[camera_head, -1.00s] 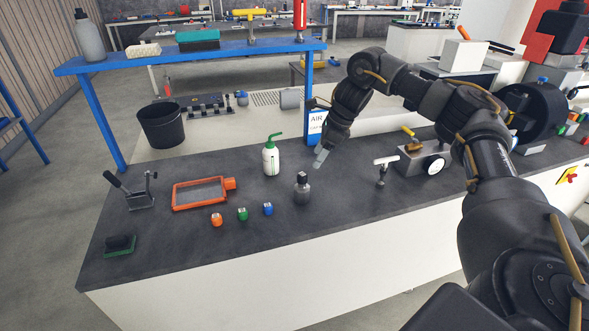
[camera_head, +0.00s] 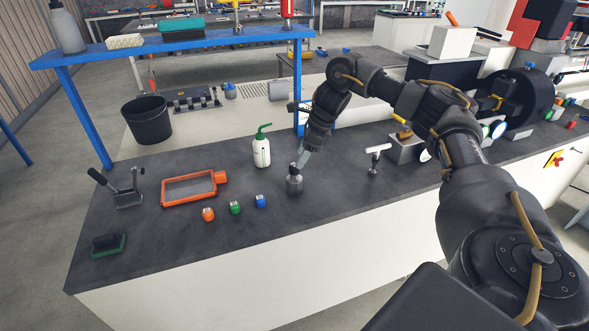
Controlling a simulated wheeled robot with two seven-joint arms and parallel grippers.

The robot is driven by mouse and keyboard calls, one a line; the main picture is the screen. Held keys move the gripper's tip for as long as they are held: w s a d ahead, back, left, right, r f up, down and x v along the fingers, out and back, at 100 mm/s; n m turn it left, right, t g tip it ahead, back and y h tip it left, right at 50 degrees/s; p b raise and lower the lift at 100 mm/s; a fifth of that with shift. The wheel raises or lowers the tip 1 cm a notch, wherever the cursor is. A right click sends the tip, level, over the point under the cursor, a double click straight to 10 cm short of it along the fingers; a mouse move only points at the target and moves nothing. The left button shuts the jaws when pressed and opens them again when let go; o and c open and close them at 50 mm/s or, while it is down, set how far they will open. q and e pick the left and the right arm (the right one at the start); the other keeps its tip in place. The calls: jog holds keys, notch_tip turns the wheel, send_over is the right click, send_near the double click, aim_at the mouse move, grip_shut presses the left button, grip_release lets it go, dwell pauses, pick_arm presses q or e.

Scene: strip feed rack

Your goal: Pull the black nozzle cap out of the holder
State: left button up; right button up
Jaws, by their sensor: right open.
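The holder (camera_head: 294,186) is a small grey round piece standing upright on the dark bench top. The black nozzle cap (camera_head: 293,170) shows as a small dark patch at its top, partly covered by my gripper. My right gripper (camera_head: 299,162) comes down from the upper right, tilted, with its pale fingertips at the cap. It is open. I cannot tell whether the fingers touch the cap or are on both sides of it. My left gripper is not in view.
A white bottle with a green spout (camera_head: 262,150) stands just behind and left. Orange (camera_head: 208,214), green (camera_head: 235,208) and blue (camera_head: 261,201) small pieces lie left of the holder. An orange frame (camera_head: 190,189) lies further left. A T-handled tool (camera_head: 375,158) stands to the right.

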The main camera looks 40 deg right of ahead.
aim_at(294, 169)
jog(key=x, duration=0.4)
jog(key=shift+w+p, duration=0.1)
jog(key=shift+p, duration=0.2)
jog(key=shift+f, duration=0.2)
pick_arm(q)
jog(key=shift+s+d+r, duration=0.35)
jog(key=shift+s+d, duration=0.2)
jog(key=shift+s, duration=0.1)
pick_arm(e)
jog(key=c, duration=1.2)
